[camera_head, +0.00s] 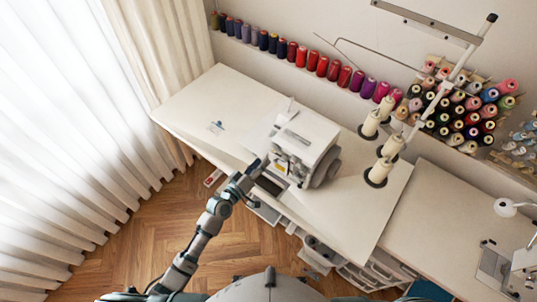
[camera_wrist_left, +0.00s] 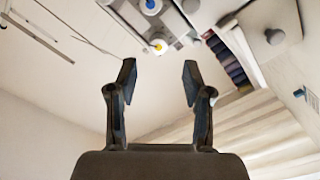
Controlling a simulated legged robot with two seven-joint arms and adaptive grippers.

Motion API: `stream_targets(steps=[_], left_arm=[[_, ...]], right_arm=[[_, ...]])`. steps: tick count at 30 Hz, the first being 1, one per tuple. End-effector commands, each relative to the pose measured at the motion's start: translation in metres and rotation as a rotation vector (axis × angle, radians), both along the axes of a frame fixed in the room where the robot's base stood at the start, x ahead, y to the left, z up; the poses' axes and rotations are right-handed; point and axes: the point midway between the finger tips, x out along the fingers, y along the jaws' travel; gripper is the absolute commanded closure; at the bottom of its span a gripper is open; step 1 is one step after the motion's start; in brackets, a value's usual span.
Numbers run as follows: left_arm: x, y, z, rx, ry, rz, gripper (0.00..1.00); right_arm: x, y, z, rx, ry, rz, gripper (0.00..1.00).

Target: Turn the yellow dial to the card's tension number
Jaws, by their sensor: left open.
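The white sewing machine (camera_head: 308,140) stands on the white table, with a small yellow spot (camera_head: 280,168) low on its front. In the left wrist view, a round white dial with a yellow centre (camera_wrist_left: 158,45) shows near the top, beyond the fingertips. A similar dial with a blue centre (camera_wrist_left: 151,5) is beside it. A small pale card-like piece with blue marks (camera_head: 216,127) lies on the table left of the machine; no number is readable. My left gripper (camera_head: 254,168) is in front of the machine, and its fingers (camera_wrist_left: 160,76) are open and empty, apart from the yellow dial. My right gripper is not in view.
Cream thread cones (camera_head: 370,124) stand on the table (camera_head: 185,108) right of the machine, under a thread stand (camera_head: 452,78). Rows of coloured spools line the wall. A curtain (camera_head: 65,130) hangs at left. The table's left part is mostly clear.

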Motion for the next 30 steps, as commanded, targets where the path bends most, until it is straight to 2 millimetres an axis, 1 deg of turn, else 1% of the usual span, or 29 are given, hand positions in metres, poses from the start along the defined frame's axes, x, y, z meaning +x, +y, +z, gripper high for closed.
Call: stream_targets(steps=[1,3,6,9,13,27,29,30], left_arm=[[-0.009,0.008,-0.002,0.003,0.001,0.0,0.5],[-0.021,0.015,-0.001,0.002,0.001,-0.001,0.5],[-0.032,0.025,-0.002,0.002,0.002,0.0,0.5],[-0.04,0.03,-0.001,0.001,0.001,0.0,0.5],[-0.043,0.033,-0.001,0.0,0.001,0.001,0.5],[-0.043,0.032,-0.001,0.0,0.001,0.001,0.5],[-0.042,0.033,-0.004,0.004,0.004,0.003,0.5],[-0.042,0.035,-0.009,0.014,0.01,0.009,0.5]], right_arm=[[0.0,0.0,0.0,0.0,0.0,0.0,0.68],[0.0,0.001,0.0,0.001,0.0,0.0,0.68],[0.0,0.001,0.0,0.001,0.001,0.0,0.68],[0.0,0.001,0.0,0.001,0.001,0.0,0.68],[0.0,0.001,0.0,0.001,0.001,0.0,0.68],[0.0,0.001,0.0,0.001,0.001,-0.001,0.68],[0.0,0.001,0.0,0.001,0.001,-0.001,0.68],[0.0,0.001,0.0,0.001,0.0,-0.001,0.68]])
